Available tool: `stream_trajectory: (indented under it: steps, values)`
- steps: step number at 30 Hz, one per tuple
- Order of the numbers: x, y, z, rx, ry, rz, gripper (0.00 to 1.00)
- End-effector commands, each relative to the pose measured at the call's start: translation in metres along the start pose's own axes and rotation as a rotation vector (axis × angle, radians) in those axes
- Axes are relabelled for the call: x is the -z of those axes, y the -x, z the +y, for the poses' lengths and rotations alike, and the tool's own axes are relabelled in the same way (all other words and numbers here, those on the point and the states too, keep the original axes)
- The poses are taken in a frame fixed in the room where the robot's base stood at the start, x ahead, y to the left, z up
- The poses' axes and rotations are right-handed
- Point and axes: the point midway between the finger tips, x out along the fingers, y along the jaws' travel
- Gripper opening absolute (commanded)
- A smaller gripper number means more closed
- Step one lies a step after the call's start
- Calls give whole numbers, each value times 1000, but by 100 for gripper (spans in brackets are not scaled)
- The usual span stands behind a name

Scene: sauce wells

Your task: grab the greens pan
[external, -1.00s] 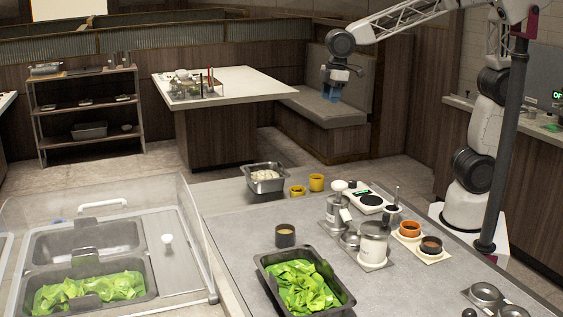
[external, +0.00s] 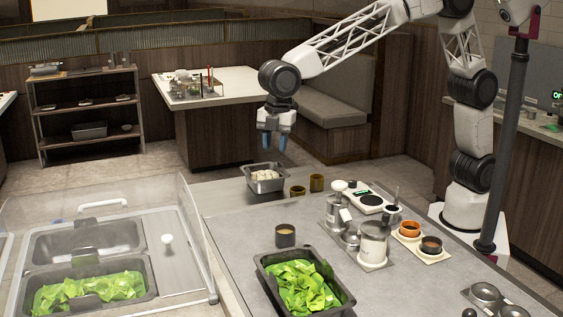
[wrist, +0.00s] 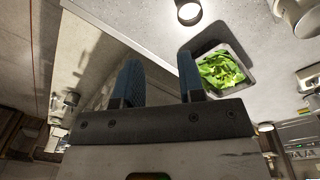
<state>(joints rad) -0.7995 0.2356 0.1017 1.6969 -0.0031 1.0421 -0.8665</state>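The greens pan (external: 346,301) is a dark rectangular pan filled with bright green leaves, on the near part of the grey counter in the external view. In the wrist view the greens pan (wrist: 247,84) shows beyond the fingertips, at upper right. My gripper (external: 274,147) hangs in the air above the far end of the counter, over and behind a small metal pan of white pieces (external: 265,187). Its two blue fingers (wrist: 159,82) are apart with nothing between them. It is well away from the greens pan.
A second tray of greens (external: 90,290) sits in the clear-walled station at left. Yellow cups (external: 317,183), a dark cup (external: 285,236), metal canisters (external: 374,240) and sauce cups (external: 409,230) stand on the counter.

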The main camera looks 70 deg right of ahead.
Motion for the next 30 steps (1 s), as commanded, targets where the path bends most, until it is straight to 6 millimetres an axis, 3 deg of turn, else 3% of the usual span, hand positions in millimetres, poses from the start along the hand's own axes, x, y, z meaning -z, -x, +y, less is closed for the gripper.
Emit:
stream_trajectory:
  steps: [3,11,18,24,30]
  values:
    - [50,-19,-6,11,94,-5,36]
    - [150,-59,-29,30,298,-11,36]
    - [240,-101,-65,48,484,-18,36]
    - [295,-129,-95,59,604,-21,36]
    - [319,-141,-109,63,657,-22,36]
